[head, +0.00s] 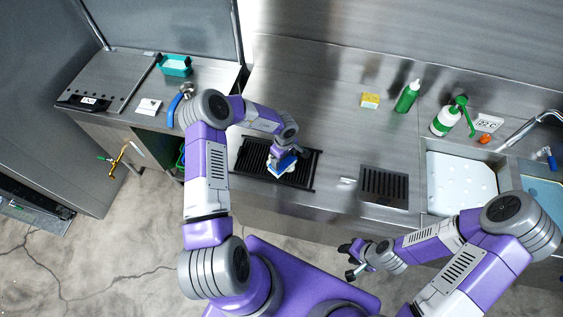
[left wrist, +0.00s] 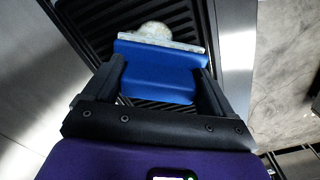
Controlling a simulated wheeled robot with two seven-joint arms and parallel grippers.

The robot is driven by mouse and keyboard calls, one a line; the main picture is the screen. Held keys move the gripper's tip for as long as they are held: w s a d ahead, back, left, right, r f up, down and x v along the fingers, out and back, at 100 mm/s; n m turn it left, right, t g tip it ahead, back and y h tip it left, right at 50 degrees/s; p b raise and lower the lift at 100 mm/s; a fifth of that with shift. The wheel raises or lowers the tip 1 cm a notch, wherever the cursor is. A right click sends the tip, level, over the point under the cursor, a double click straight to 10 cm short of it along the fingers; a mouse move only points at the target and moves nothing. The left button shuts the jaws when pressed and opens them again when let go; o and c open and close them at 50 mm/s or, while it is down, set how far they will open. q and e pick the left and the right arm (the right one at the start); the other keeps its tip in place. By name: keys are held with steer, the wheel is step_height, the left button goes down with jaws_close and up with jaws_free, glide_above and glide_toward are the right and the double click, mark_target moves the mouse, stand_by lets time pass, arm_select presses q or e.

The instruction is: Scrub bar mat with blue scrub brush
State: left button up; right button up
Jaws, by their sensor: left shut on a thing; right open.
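The black ribbed bar mat (head: 304,172) lies on the steel counter near its front edge. It also shows in the left wrist view (left wrist: 88,18). My left gripper (head: 283,157) is over the middle of the mat, shut on the blue scrub brush (head: 287,163). In the left wrist view the brush's blue body (left wrist: 160,75) sits between the two fingers (left wrist: 163,90), with a pale edge and a roundish pale lump at its far side. I cannot tell whether the bristles touch the mat. My right gripper (head: 352,259) is open and empty, in front of the counter.
A yellow box (head: 370,100), a green bottle (head: 407,97) and a white-and-green spray bottle (head: 447,120) stand behind. A dark drain grate (head: 384,184) and a sink with a white board (head: 460,180) are to the right. A teal container (head: 175,65) is at the left.

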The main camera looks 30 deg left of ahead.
arm_select(q)
steer(key=shift+w+d, duration=0.15)
steer(key=shift+d, duration=0.45)
steer(key=shift+w+d, duration=0.1)
steer(key=shift+d, duration=0.6)
steer(key=shift+a, duration=0.1)
steer(key=shift+s+a+f, duration=0.1)
steer(key=shift+s+a, duration=0.1)
steer(key=shift+a, duration=0.6)
steer(key=shift+s+a+r, duration=0.1)
steer(key=shift+s+a, duration=0.1)
steer(key=shift+a, duration=0.6)
steer(key=shift+s+a+f, duration=0.1)
steer(key=shift+s+a, duration=0.1)
steer(key=shift+a, duration=0.6)
steer(key=shift+a, duration=0.1)
steer(key=shift+s+a, duration=0.25)
steer(key=shift+a, duration=0.65)
